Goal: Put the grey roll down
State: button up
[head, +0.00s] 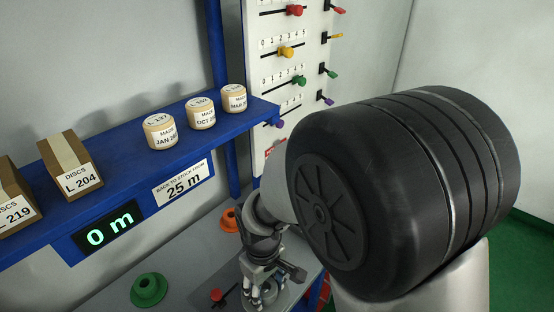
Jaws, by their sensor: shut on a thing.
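My gripper (264,291) points down over the grey bench (192,275), low in the middle of the head view. It is shut on a small pale grey thing, which I take to be the grey roll. Only a little of that thing shows between the fingers; the fingers and wrist hide the rest. I cannot tell whether it touches the bench.
A green flanged spool (149,291) and an orange one (230,219) stand on the bench, with a red knob (217,295) near my gripper.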

jog(key=w+d+m, duration=0.3)
jog(key=d+m, duration=0.1)
jog(key=d, duration=0.4)
jog(key=w+d+m, duration=0.4)
jog(key=d+m, duration=0.1)
jog(key=d, duration=0.4)
jog(key=shift+r, duration=0.35)
jog(key=shift+a, duration=0.15)
